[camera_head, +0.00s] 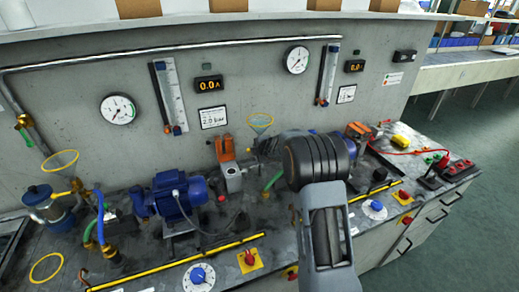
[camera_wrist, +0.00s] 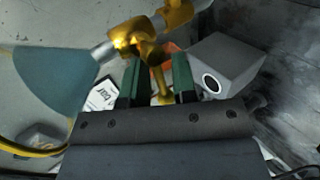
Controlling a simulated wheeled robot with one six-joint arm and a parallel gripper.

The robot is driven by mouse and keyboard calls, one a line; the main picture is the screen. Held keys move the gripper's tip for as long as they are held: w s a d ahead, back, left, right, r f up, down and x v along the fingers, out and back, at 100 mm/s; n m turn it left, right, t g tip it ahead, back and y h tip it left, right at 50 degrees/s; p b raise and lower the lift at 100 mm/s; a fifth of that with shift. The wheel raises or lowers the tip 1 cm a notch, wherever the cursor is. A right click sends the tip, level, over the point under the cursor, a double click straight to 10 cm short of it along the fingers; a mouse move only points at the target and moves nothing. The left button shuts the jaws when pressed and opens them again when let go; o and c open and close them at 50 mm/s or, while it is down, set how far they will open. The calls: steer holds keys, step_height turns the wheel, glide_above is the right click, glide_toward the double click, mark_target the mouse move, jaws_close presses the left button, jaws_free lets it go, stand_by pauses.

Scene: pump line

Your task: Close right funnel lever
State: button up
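The right funnel shows in the head view as a teal cone with a yellow rim (camera_head: 261,121), at the back of the bench near the middle. In the wrist view the teal funnel (camera_wrist: 48,80) fills the upper left, with a pipe and brass valve (camera_wrist: 125,38) at its outlet. A brass lever (camera_wrist: 157,78) hangs down from the valve between the green fingers of my gripper (camera_wrist: 157,68). The fingers are apart, with gaps visible beside the lever; contact cannot be made out. In the head view my own arm mostly hides the gripper and valve.
A blue pump (camera_head: 178,195) stands left of centre. An orange-topped grey unit (camera_head: 231,172) is close left of the funnel; a grey box (camera_wrist: 222,62) is close right in the wrist view. The wall panel (camera_head: 240,75) rises behind. Red cables (camera_head: 395,152) lie at right.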

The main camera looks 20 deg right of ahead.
steer(key=shift+o, duration=0.8)
steer(key=shift+d, duration=0.1)
steer(key=shift+r, duration=0.1)
steer(key=p+v, duration=0.1)
steer(key=v, duration=1.2)
steer(key=shift+s+r+p, duration=0.2)
steer(key=shift+s+p, duration=0.1)
steer(key=shift+p, duration=0.05)
